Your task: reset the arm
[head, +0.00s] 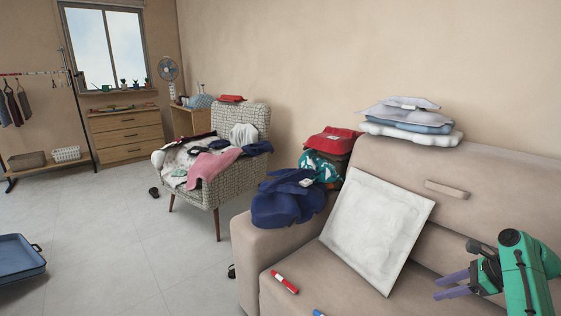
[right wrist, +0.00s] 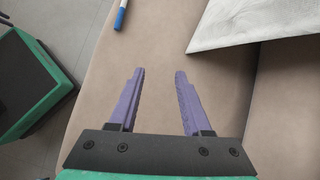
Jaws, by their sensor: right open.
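My right gripper (head: 452,286) is at the lower right of the head view, above the seat of the beige sofa (head: 465,207). Its two purple fingers are apart with nothing between them. In the right wrist view the open fingers (right wrist: 158,82) point over bare sofa fabric (right wrist: 165,45). My left gripper is not in the head view.
A white square board or cushion (head: 376,228) leans on the sofa, left of my right gripper. A red marker (head: 285,282) and a blue marker (right wrist: 120,14) lie on the seat. Folded clothes (head: 290,195) cover the sofa arm. The floor (head: 120,240) at left is mostly clear.

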